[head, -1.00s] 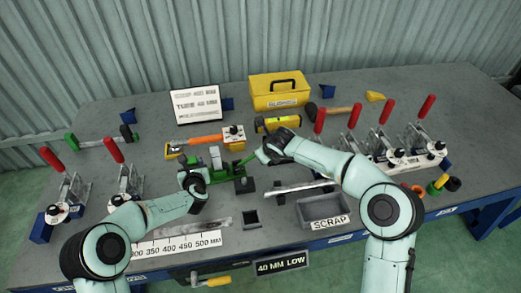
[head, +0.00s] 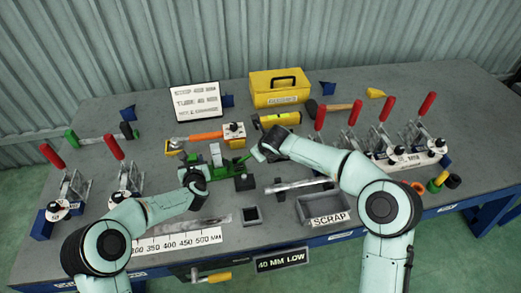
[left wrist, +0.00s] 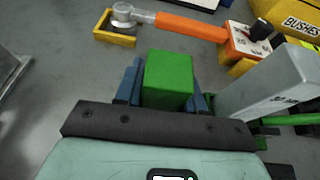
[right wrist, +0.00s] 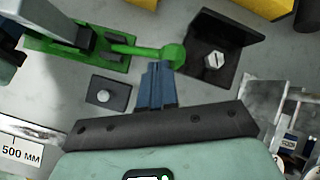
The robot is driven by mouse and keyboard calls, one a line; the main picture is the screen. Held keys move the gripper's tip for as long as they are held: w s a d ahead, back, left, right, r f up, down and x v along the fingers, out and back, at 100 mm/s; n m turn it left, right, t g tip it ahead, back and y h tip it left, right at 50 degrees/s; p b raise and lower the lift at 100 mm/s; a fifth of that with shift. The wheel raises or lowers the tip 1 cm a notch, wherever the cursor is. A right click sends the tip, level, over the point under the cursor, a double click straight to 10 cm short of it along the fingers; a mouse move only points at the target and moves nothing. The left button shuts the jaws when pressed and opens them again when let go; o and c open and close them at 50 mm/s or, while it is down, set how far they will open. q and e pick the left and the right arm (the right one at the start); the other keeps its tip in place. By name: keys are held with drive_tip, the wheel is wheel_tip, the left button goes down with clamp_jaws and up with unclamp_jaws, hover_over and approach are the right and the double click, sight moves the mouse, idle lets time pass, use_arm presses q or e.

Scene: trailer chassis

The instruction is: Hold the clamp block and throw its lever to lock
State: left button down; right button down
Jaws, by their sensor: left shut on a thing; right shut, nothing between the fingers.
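The green clamp block (head: 217,168) sits on the bench left of centre. My left gripper (left wrist: 165,88) is shut on its green upright part (left wrist: 168,75), with a blue finger on each side. The green lever (right wrist: 140,49) reaches out from the clamp's base to a round green knob (right wrist: 173,55); it also shows in the head view (head: 241,159). My right gripper (right wrist: 158,75) is shut and empty. Its blue fingertips are right beside the lever near the knob; I cannot tell whether they touch.
A black angle bracket (right wrist: 220,50) with a bolt stands close to the knob. A small dark plate (right wrist: 107,93) lies near the fingers. An orange-handled tool (head: 205,136) lies behind the clamp. The scrap tray (head: 325,208) and a metal tube (head: 298,185) are to the right.

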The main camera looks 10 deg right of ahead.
use_arm(q)
drive_tip(key=shift+r, duration=0.1)
use_arm(e)
drive_tip(key=d+v, duration=0.1)
drive_tip(key=v, duration=0.8)
drive_tip(key=shift+s, duration=0.1)
drive_tip(key=shift+s+a+m+t+h, duration=1.1)
drive_tip(key=shift+s+a+m+h, duration=0.8)
drive_tip(key=shift+a, duration=0.8)
drive_tip(key=x, duration=1.3)
drive_tip(key=shift+w+d+r+h, duration=0.2)
drive_tip(key=shift+d+r+h, duration=0.1)
drive_tip(key=shift+d, duration=0.1)
